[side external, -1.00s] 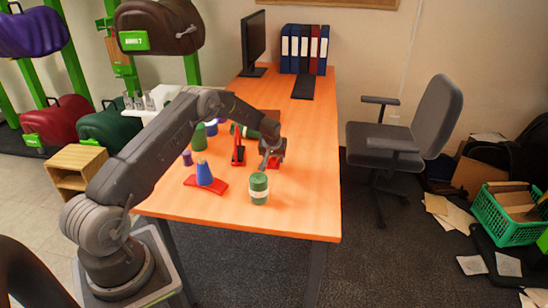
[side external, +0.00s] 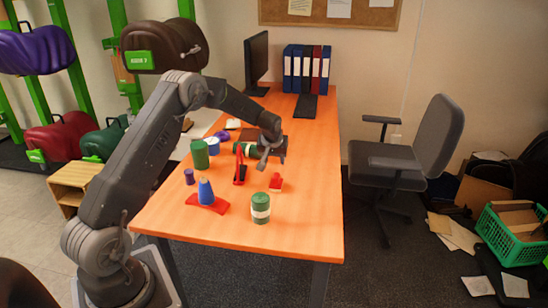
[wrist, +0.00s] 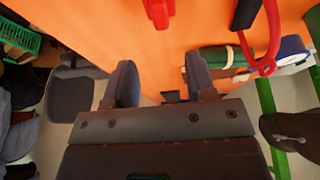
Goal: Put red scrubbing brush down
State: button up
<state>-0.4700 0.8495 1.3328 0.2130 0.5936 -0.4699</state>
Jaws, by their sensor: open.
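The red scrubbing brush (side external: 275,183) lies on the orange table, small and red with a pale part. It also shows at the top of the wrist view (wrist: 158,12), beyond the fingers. My gripper (side external: 264,160) is above the table, apart from the brush and on its far side in the side view. Its two fingers (wrist: 160,82) stand apart with nothing between them.
A red-and-black upright tool (side external: 240,166) stands just left of the brush. A green can with a pale band (side external: 261,208) is in front. The table's right side is clear.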

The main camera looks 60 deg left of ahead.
jog(key=s+d+r+m+t+h, duration=0.1)
jog(key=s+d+r+m, duration=0.1)
jog(key=s+d+r, duration=0.6)
jog(key=s+d+r+m, duration=0.2)
jog(key=s+d+r, duration=0.2)
jog(key=d+r, duration=0.7)
jog(key=s+d+r+m+h, duration=0.1)
jog(key=s+d, duration=0.4)
jog(key=s, duration=0.6)
jog(key=s+d+r+m+t+h, duration=0.1)
jog(key=s+d+m, duration=0.3)
jog(key=s, duration=0.7)
jog(key=shift+d, duration=0.7)
